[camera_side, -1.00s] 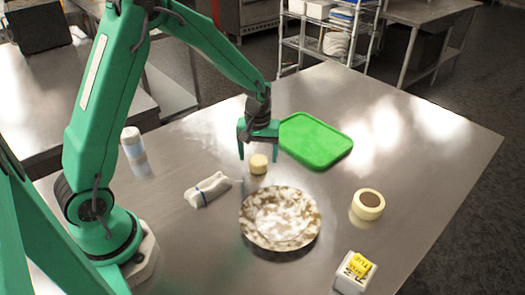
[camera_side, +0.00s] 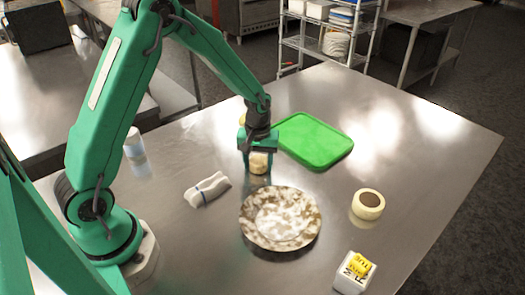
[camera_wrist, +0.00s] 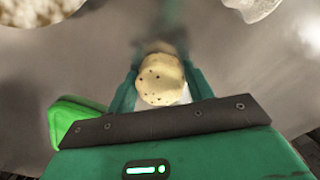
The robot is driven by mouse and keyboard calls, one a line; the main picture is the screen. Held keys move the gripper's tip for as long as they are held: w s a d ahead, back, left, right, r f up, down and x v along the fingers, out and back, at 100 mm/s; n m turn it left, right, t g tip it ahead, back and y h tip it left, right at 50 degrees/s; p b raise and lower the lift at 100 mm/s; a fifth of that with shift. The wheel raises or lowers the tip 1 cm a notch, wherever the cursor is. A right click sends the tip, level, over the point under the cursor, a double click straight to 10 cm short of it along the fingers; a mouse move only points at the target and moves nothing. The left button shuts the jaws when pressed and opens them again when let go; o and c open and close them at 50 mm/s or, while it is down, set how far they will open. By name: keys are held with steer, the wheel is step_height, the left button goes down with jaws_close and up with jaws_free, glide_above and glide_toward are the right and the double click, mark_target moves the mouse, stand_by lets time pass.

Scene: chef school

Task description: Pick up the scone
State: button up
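The scone (camera_side: 259,162) is a small, round, pale yellow piece standing on the metal table. In the wrist view the scone (camera_wrist: 161,80) shows dark specks on top and sits between the two green fingers. My gripper (camera_side: 258,168) is lowered over it, with one finger on each side. The fingers look open, with narrow gaps beside the scone; whether either finger touches it is hard to tell. The scone appears to rest on the table.
A green board (camera_side: 315,141) lies close behind and right of my gripper. A brown-and-white plate (camera_side: 256,236) is in front, a white folded cloth (camera_side: 206,190) to the left. A tape-like roll (camera_side: 367,205) and white box (camera_side: 352,275) stand right.

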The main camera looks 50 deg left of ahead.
mark_target(259, 161)
steer(key=c, duration=0.5)
steer(key=shift+o, duration=0.2)
steer(key=shift+r, duration=0.15)
steer(key=shift+r, duration=0.5)
steer(key=r, duration=0.3)
steer(key=shift+d+r, duration=0.1)
steer(key=shift+d, duration=0.1)
steer(key=s+d+r, duration=0.5)
steer(key=d+r, duration=0.1)
steer(key=d, duration=0.4)
steer(key=shift+s+r, duration=0.15)
steer(key=shift+r, duration=0.1)
